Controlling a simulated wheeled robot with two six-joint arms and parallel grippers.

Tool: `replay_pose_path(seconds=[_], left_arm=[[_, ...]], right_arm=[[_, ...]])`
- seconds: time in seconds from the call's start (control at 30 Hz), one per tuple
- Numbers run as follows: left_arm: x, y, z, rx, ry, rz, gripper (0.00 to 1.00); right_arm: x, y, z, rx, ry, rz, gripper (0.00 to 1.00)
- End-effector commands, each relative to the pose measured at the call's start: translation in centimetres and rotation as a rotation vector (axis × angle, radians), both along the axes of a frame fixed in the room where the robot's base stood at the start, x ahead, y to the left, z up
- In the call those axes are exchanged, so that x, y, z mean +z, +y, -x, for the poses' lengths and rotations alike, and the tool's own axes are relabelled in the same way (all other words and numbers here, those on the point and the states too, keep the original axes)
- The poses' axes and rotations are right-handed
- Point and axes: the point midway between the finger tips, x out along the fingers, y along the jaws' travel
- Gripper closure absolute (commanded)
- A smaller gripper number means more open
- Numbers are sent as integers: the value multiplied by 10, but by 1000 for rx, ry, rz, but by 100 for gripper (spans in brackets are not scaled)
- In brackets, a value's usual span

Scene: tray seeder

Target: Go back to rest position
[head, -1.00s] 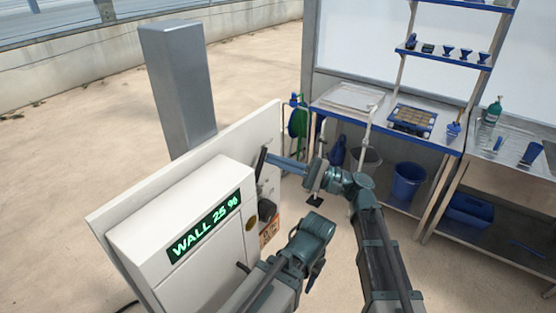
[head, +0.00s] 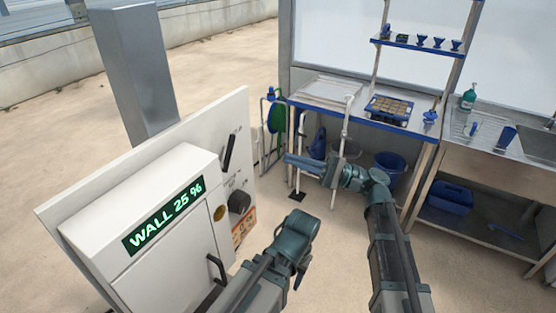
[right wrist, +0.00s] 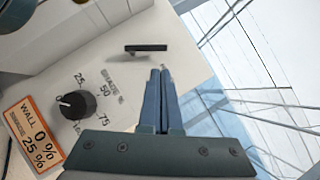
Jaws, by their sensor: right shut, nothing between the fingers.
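My right gripper (head: 290,160) is shut and empty, held in the air to the right of the white control panel (head: 70,205). Its closed blue fingers (right wrist: 163,78) also show in the right wrist view. A black lever (head: 229,153) on the panel stands apart from the fingertips in the head view; in the right wrist view the black handle (right wrist: 145,48) appears just beyond them. A dark knob (head: 239,201) sits below the lever. A green display (head: 165,216) reads "WALL 25 %".
A grey metal post (head: 137,75) stands behind the panel. A blue-edged bench (head: 350,110) with a tray of brown cells (head: 389,108) and a sink counter (head: 490,140) are at right. A blue bucket (head: 389,165) stands under the bench. Bare floor lies at left.

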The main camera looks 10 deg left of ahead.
Motion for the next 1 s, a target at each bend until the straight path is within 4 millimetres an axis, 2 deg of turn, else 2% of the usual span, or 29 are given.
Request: replay_pose_path(seconds=[0.2,0.37,0.47,0.57,0.67,0.77,0.87,1.0], left_arm=[[-5,0,0,0,0,0,50],[-5,0,0,0,0,0,50],[-5,0,0,0,0,0,50],[-5,0,0,0,0,0,50],[-5,0,0,0,0,0,50],[-5,0,0,0,0,0,50],[-5,0,0,0,0,0,50],[-5,0,0,0,0,0,50]], right_arm=[[-5,-17,-3,0,0,0,100],[-6,-19,-3,0,0,1,100],[-13,-17,0,-8,-10,37,100],[-40,-12,8,-30,-48,157,100],[-85,-11,20,-59,-116,357,100],[-136,-21,31,-76,-201,583,100],[-184,-43,42,-73,-290,809,100],[-239,-90,56,-37,-418,1122,100]])
